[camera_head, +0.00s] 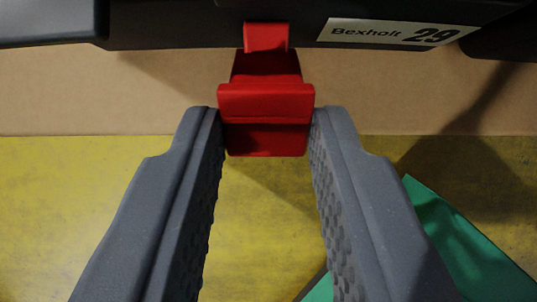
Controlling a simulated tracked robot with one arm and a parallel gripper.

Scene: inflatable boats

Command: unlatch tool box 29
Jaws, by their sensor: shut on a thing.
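The black tool box (185,24) spans the top of the view, with a pale label (397,32) reading "Bexholt 29". A red latch (267,103) hangs from its front edge and juts out toward me. My gripper (267,120) comes up from the bottom, with one grey ridged finger on each side of the latch's wide end. The fingers are shut on the latch at their tips. The rest of the box is out of view above.
A tan, cardboard-like surface (420,95) lies under the box, and a worn yellow surface (80,200) fills the lower part. A green flat piece (455,250) lies at the lower right, partly behind my right finger. The yellow area at the left is clear.

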